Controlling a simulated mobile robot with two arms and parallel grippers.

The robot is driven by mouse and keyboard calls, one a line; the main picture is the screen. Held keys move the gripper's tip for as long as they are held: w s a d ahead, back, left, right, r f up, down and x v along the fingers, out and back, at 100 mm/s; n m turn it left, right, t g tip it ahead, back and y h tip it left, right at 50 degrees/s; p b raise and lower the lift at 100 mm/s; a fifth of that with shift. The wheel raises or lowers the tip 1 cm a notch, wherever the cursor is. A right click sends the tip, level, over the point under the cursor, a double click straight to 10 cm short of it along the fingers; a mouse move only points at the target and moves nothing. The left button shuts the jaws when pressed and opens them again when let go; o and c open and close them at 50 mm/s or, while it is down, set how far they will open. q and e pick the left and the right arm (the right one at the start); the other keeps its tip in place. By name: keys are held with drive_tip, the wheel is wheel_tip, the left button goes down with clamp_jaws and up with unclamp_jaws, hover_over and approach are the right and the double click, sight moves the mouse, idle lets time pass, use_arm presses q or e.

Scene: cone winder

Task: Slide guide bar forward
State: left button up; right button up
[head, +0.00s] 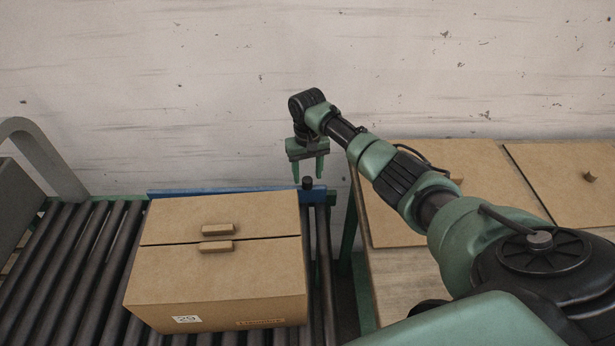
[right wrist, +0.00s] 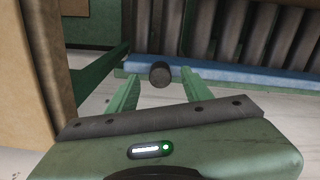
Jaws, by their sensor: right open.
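The blue guide bar (head: 236,191) runs along the far side of the roller conveyor, behind a cardboard box. A dark round knob (head: 307,183) stands at its right end. My right gripper (head: 308,170) points down just above this knob, with its green fingers open. In the right wrist view the knob (right wrist: 160,74) lies between the two open fingertips (right wrist: 158,82), with gaps on both sides. The blue bar (right wrist: 230,78) also shows there, beyond the knob. My left gripper is in neither view.
The closed cardboard box (head: 215,280) rests on the rollers (head: 70,260), in front of the bar. A table with cardboard panels (head: 470,190) stands to the right, across a narrow gap. A grey curved frame (head: 45,160) rises at left. A wall stands behind.

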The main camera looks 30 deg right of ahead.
wheel_tip(320, 180, down, 2)
drive_tip(key=shift+f, duration=0.1)
clamp_jaws()
idle(1.5)
